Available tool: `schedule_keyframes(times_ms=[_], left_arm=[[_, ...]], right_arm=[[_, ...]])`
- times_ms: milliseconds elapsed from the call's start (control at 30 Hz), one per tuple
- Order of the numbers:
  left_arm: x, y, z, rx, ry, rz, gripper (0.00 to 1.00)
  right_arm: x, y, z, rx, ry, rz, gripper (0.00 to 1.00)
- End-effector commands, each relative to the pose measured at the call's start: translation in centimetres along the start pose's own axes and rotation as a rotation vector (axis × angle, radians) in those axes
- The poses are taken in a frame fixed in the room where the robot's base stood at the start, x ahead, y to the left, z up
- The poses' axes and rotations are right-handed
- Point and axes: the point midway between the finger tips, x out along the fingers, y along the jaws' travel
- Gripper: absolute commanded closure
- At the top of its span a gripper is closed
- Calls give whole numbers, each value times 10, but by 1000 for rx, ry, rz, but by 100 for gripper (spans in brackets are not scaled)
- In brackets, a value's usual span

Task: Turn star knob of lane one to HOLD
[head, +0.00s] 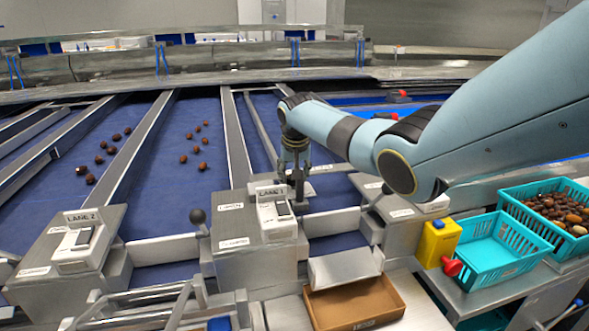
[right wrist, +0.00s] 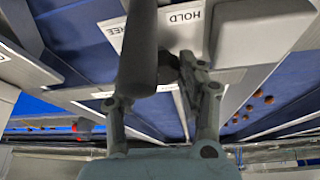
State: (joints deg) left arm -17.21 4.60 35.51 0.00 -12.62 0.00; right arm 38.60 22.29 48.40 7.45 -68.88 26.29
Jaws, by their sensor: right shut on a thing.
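The lane one control box (head: 262,255) stands in the middle of the head view, with a white LANE 1 unit (head: 277,222) on top. My right gripper (head: 297,185) points down at the right side of this unit. It is shut on the star knob, which is mostly hidden by the fingers in the head view. In the right wrist view, the fingers (right wrist: 168,75) close around a dark grey part, whose outline is unclear. A HOLD label (right wrist: 185,16) and a partly covered FREE label (right wrist: 112,30) lie beside it. My left gripper is not in view.
The lane 2 box (head: 65,265) and a ball-topped lever (head: 199,217) are to the left. Brown dates (head: 195,150) lie on the blue lanes. A brown tray (head: 355,305), a yellow box with a red knob (head: 437,243) and teal baskets (head: 497,250) are at the right.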

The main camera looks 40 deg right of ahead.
Motion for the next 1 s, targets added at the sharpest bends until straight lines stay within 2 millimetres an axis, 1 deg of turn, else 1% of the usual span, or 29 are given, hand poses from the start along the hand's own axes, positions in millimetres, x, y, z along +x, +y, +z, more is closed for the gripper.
schedule_keyframes(times_ms=[100, 267, 600, 800, 1000], left_arm=[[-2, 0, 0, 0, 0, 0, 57], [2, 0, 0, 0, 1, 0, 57], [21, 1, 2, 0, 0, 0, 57], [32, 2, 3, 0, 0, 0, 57], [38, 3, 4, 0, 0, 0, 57]], right_arm=[[-1, -2, -1, 100, 0, 40, 93], [1, -2, 0, 240, 1, 99, 93], [3, -3, 0, 504, 1, 207, 93], [3, -3, 0, 610, 1, 252, 93], [2, -3, 0, 671, -1, 277, 93]])
